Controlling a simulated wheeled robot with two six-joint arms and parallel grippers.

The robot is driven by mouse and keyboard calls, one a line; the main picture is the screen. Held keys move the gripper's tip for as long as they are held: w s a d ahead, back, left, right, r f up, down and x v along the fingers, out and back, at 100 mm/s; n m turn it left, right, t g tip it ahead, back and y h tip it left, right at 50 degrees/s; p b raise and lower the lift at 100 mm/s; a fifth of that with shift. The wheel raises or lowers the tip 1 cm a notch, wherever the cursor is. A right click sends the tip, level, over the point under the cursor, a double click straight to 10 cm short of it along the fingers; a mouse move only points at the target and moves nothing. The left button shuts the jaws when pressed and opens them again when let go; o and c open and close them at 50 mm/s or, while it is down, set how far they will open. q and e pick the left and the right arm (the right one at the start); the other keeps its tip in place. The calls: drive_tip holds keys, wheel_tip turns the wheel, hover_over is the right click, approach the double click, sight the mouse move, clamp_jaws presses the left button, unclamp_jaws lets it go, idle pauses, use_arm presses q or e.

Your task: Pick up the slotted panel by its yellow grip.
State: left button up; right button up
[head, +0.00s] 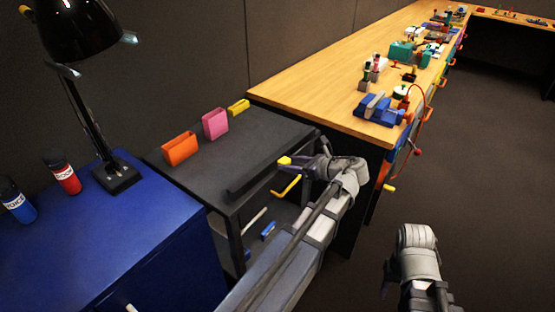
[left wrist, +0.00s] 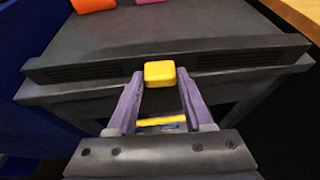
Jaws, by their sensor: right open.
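The slotted panel (left wrist: 90,71) is a long dark bar with slots on both sides, lying along the near edge of the black cart top. It also shows in the head view (head: 250,180). Its yellow grip (left wrist: 159,74) is a small block at its middle, also visible in the head view (head: 284,160). My left gripper (head: 299,163) is open, with its purple fingertips on either side of the grip's near end in the left wrist view; contact cannot be told. My right gripper (head: 387,278) is low at the right, mostly hidden behind its own wrist, away from the panel.
Orange (head: 180,149) and pink (head: 215,124) holders and a yellow block (head: 238,106) stand along the cart's back. A yellow bar (head: 288,187) shows below the top. A blue cabinet (head: 110,230) with a lamp stands left; a cluttered wooden bench (head: 300,85) stands beyond.

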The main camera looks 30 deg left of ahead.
use_arm(q)
clamp_jaws()
drive_tip(key=shift+r, duration=0.1)
idle(0.5)
wheel_tip(320, 180, up, 10)
drive_tip(key=p, duration=1)
